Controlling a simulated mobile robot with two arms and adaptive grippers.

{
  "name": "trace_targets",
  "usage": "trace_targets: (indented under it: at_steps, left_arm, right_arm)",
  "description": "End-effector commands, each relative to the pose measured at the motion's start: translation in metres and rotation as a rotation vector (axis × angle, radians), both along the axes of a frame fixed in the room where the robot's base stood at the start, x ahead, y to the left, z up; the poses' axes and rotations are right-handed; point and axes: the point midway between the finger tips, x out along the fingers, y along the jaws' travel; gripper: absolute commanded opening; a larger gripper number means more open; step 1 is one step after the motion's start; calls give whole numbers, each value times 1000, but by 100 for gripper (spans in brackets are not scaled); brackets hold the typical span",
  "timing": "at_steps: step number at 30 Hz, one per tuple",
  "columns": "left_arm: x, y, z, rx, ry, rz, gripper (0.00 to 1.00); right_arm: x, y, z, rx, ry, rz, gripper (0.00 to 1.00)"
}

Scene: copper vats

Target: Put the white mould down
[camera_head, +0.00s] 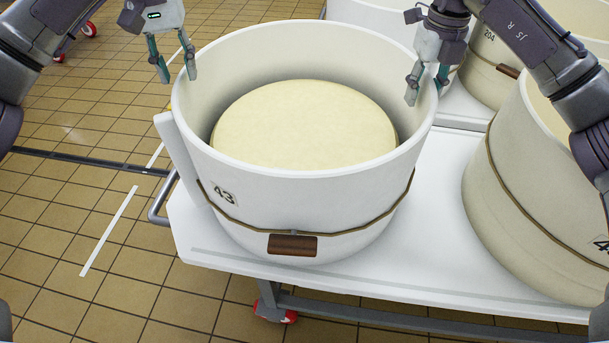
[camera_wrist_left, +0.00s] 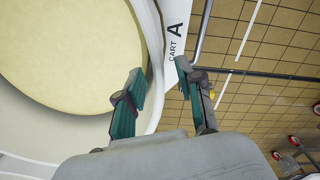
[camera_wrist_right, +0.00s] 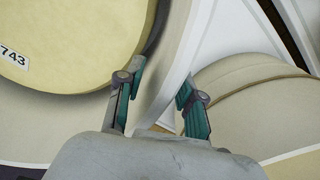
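The white mould (camera_head: 300,190), a round tub marked 43 with a brown band, stands upright on a white cart (camera_head: 440,215). A pale yellow cheese (camera_head: 305,125) lies inside it. My left gripper (camera_head: 178,76) is open and empty at the mould's left rim; in the left wrist view its fingers (camera_wrist_left: 160,72) lie on either side of the rim (camera_wrist_left: 154,60). My right gripper (camera_head: 427,92) is open at the right rim; in the right wrist view its fingers (camera_wrist_right: 160,75) also lie on either side of the wall (camera_wrist_right: 165,60). I cannot tell whether the fingers touch it.
A second cream tub (camera_head: 520,190) stands close on the right of the cart. Another tub marked 204 (camera_head: 485,75) stands behind on the right. The tiled floor (camera_head: 75,200) on the left is mostly open. The cart has a metal handle (camera_head: 157,208) and a red caster (camera_head: 275,312).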

Motion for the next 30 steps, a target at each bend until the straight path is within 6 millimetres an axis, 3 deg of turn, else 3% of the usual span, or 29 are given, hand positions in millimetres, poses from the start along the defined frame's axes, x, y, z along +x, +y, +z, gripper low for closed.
trace_targets:
  at_steps: [6, 14, 30]
  left_arm:
    - [1, 0, 39, 1, -2, 1, 37]
    - [0, 0, 54, 1, 1, 0, 37]
    - [0, 0, 53, 1, 1, 0, 37]
  right_arm:
    - [0, 0, 0, 0, 0, 0, 37]
    - [0, 0, 6, 0, -1, 0, 37]
    - [1, 0, 105, -1, -3, -2, 37]
